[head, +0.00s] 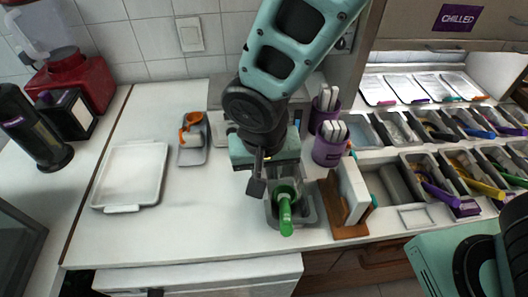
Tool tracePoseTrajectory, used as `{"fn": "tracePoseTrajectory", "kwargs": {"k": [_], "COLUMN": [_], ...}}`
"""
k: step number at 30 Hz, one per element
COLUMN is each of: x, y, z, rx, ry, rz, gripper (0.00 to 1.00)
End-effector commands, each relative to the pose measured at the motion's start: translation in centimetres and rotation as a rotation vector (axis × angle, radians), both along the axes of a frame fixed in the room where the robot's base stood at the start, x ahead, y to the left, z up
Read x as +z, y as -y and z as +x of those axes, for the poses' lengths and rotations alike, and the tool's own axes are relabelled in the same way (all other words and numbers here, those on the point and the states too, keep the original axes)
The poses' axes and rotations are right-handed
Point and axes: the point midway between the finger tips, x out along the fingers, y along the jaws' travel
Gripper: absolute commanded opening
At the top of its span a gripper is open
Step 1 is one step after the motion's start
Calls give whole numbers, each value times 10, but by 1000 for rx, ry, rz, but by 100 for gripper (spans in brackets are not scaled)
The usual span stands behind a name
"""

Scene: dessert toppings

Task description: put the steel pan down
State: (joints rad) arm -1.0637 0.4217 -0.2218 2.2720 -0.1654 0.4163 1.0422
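A grey steel pan (306,216) is on or just above the white counter, right of the middle, with a green-handled scoop (285,208) in it. My gripper (257,186) points down at the pan's left rim. One dark finger shows beside the rim; the other is hidden, so I cannot tell whether it grips the pan. The pan's back is hidden by my gripper, and whether its base touches the counter is unclear. A second grey pan (191,156) with an orange scoop (191,128) stands farther left and back.
A white tray (130,177) lies at the left. A wooden stand (347,215) with a white block is close to the pan's right. Purple cups (328,152) stand behind it. Topping bins (432,160) fill the right. The counter between tray and pan is clear.

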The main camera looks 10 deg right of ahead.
Motion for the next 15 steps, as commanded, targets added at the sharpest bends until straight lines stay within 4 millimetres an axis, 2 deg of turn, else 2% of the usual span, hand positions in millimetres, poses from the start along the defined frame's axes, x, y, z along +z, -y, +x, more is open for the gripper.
{"fn": "tracePoseTrajectory", "kwargs": {"k": [6,15], "x": [26,36], "y": [-2,3], "z": [-4,-8], "rx": [1,23], "ry": [1,-16], "rz": [2,6], "gripper": [24,24]}}
